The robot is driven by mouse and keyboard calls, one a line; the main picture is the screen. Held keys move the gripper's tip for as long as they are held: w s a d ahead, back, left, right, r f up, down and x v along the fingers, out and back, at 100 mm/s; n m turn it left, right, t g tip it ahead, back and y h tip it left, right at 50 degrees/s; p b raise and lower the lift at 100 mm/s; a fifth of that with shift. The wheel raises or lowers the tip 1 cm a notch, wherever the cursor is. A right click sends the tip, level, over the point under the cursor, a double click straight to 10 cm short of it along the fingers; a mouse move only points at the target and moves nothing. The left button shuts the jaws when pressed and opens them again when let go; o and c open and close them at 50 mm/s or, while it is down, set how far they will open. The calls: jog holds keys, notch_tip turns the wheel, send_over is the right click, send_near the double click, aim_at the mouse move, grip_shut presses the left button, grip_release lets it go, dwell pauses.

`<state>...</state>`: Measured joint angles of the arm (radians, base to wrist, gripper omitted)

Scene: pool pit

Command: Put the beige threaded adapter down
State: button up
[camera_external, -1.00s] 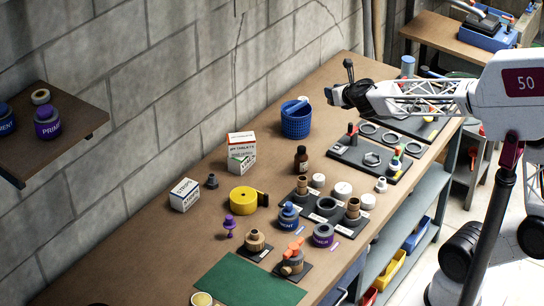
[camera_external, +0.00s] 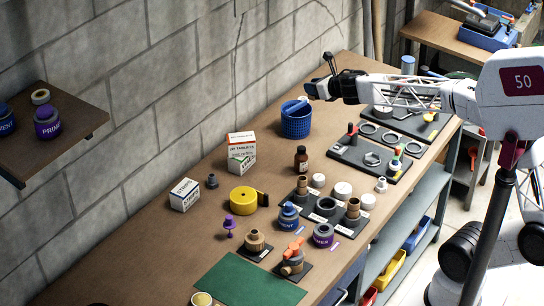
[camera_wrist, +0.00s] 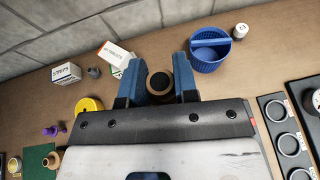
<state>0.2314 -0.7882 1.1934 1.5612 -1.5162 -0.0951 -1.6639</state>
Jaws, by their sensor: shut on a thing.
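My gripper (camera_wrist: 157,78) shows in the wrist view with its two blue fingers shut on the beige threaded adapter (camera_wrist: 160,81). The adapter appears end-on as a beige ring around a dark opening; its threads cannot be made out. In the external view, my gripper (camera_external: 312,89) is raised over the far part of the bench, close to the blue basket (camera_external: 296,122). The held adapter is too small and dark to make out there.
The wooden bench (camera_external: 200,262) has bare patches around the basket. A brown bottle (camera_external: 301,159), stacked boxes (camera_external: 241,150) and a yellow tape roll (camera_external: 243,199) stand nearer. A black tray of fittings (camera_external: 326,207) and a tray of rings (camera_external: 370,158) lie to the right.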

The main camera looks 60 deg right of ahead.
jog(key=shift+w+a+n+g+y, duration=0.5)
jog(key=shift+w+n+g+y, duration=1.1)
jog(key=shift+w+n+y, duration=4.8)
notch_tip(320, 180, down, 18)
jog(key=w+m+h, duration=0.2)
jog(key=shift+w+f+m, duration=0.15)
jog(key=shift+w+m, duration=0.1)
jog(key=shift+m, duration=0.15)
jog(key=shift+f, duration=3.15)
jog(key=shift+f, duration=1.85)
jog(key=shift+f, duration=0.1)
